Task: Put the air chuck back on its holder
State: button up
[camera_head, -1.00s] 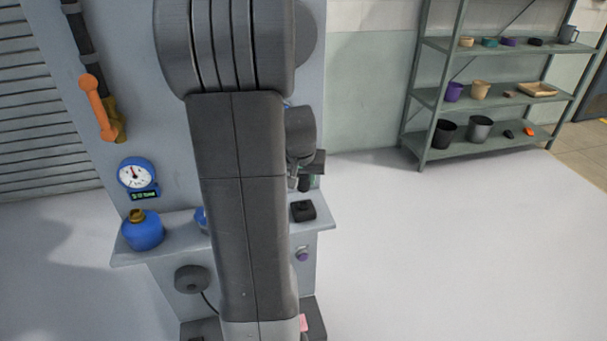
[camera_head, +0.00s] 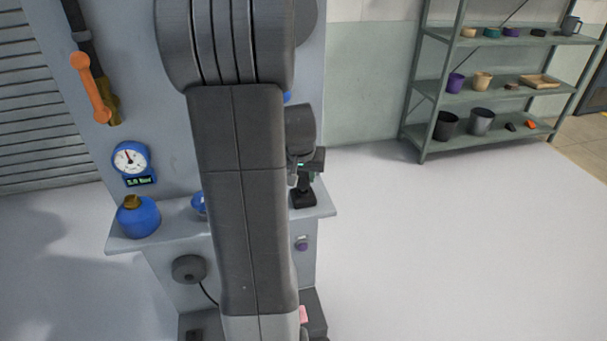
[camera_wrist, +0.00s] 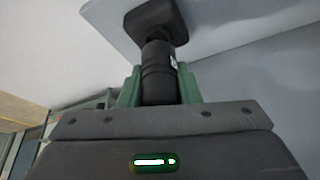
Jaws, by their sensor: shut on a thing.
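My gripper (camera_head: 304,168) hangs at the right side of the wall unit's ledge, partly hidden behind my arm. In the wrist view its green fingers (camera_wrist: 158,88) are shut on the dark, round body of the air chuck (camera_wrist: 158,68). Beyond the chuck's far end is a black square-edged block (camera_wrist: 150,20), which looks like the holder. The head view shows this black holder (camera_head: 303,202) on the ledge right below the gripper. The chuck looks lined up with the holder and close to or touching it; I cannot tell whether it is seated.
The ledge (camera_head: 172,228) carries a blue canister (camera_head: 138,220) at left. A blue gauge (camera_head: 130,158) and an orange-handled valve (camera_head: 92,88) are on the wall panel. A shelf rack (camera_head: 490,90) with pots stands at the back right. The floor at right is clear.

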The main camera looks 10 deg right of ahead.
jog(key=shift+f+b, duration=0.6)
jog(key=shift+b, duration=0.15)
dwell(0.5)
jog(key=o, duration=1.1)
jog(key=shift+o, duration=0.2)
jog(key=shift+r, duration=0.1)
jog(key=v, duration=1.3)
jog(key=shift+r+p, duration=0.35)
jog(key=shift+p, duration=0.1)
jog(key=shift+s+f, duration=0.15)
jog(key=x, duration=1.3)
jog(key=shift+f+b, duration=0.35)
jog(key=shift+b, duration=0.05)
jog(key=shift+w+r, duration=0.2)
jog(key=shift+r, duration=0.05)
